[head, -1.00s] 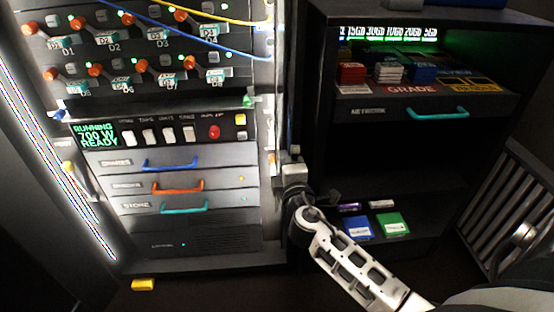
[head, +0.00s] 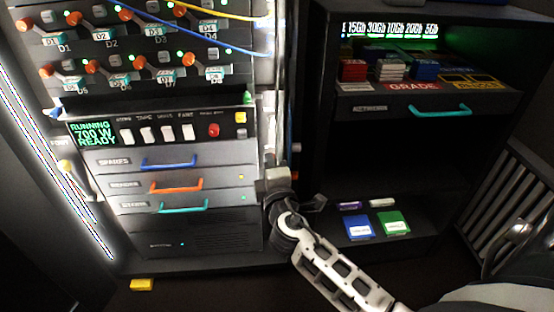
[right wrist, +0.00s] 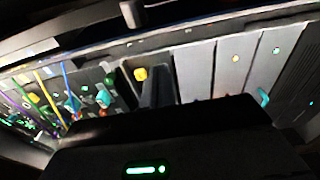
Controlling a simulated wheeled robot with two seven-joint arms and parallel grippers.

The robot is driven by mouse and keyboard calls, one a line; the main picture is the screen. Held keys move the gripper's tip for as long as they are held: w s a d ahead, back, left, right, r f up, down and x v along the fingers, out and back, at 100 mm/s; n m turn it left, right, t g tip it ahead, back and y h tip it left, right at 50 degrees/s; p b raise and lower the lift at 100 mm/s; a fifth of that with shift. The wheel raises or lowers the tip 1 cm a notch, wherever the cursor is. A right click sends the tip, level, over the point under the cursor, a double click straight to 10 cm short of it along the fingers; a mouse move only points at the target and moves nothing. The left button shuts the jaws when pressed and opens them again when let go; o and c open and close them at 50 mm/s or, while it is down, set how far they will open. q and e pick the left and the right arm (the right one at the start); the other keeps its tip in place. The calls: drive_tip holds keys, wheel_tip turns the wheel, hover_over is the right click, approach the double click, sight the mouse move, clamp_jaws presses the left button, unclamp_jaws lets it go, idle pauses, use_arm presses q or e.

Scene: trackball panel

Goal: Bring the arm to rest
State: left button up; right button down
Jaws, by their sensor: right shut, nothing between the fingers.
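My right arm comes in from the lower right of the head view. Its right gripper (head: 270,160) points up along the right edge of the rack panel, beside the drawers. It is shut and holds nothing. In the right wrist view the dark fingers (right wrist: 155,86) stand together in front of the panel, with the drawer fronts to their right. I cannot tell how close they are to the panel. My left gripper is not in view.
The rack panel (head: 90,237) carries knobs, switches, cables and three drawers with blue, orange and teal handles. To the right stands a dark shelf unit (head: 322,120) with stacked blocks and a teal handle. Blue (head: 359,226) and green (head: 393,223) items lie low. A yellow block (head: 141,285) lies below the rack.

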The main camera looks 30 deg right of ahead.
drive_tip(key=d+v, duration=0.1)
drive_tip(key=v, duration=0.7)
drive_tip(key=shift+s, duration=0.45)
